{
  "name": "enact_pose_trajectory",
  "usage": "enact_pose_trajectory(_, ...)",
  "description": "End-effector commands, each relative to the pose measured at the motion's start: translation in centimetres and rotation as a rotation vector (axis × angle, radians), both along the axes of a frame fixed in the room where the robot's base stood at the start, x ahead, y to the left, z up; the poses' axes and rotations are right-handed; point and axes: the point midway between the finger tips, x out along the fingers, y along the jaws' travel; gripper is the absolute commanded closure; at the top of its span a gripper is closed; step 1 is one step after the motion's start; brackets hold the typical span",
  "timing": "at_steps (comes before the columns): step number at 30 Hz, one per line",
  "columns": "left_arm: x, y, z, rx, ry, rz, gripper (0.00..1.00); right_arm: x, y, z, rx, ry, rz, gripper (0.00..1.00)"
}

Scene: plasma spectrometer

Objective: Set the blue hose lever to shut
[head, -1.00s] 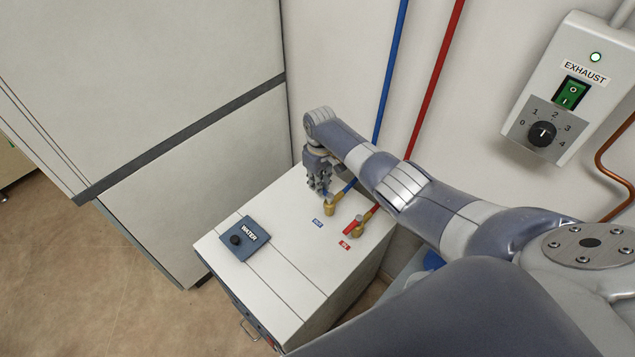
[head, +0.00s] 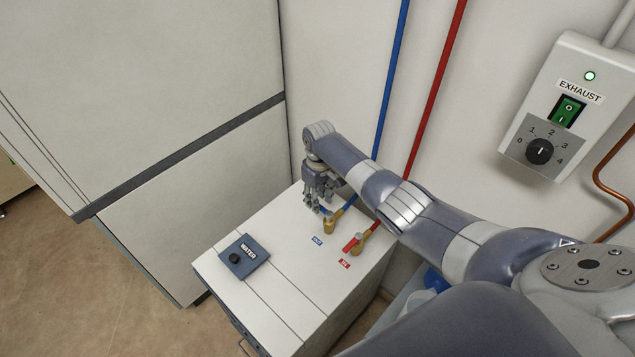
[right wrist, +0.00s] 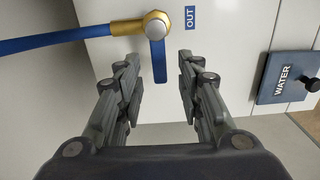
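The blue hose lever (right wrist: 160,62) is a flat blue bar on a brass valve (right wrist: 153,25). In the right wrist view it points down from the valve, away from the hose line, into the gap between my fingers. My right gripper (right wrist: 160,95) is open, one finger on each side of the lever, with visible gaps. In the head view my right gripper (head: 318,208) is just behind and left of the brass valve (head: 331,226), and its fingers largely hide the lever. The blue hose (right wrist: 50,41) runs left from the valve. My left gripper is out of view.
A red lever (head: 350,245) on a second brass valve (head: 361,242) stands close to the right. A blue WATER panel (head: 243,256) with a black knob is on the white cabinet top (head: 290,280). An EXHAUST control box (head: 565,110) hangs on the wall.

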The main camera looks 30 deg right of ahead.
Motion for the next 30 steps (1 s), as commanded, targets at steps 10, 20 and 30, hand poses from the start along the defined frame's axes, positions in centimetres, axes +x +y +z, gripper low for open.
enact_pose_trajectory(10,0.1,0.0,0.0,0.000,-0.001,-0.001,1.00,0.1,0.1,6.7,0.000,-0.005,0.001,0.66)
enact_pose_trajectory(20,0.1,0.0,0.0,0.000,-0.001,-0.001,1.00,-0.1,0.1,10.4,0.000,0.001,-0.002,0.66)
enact_pose_trajectory(30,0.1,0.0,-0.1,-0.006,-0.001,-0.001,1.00,-0.1,0.1,10.6,0.000,0.001,-0.002,0.66)
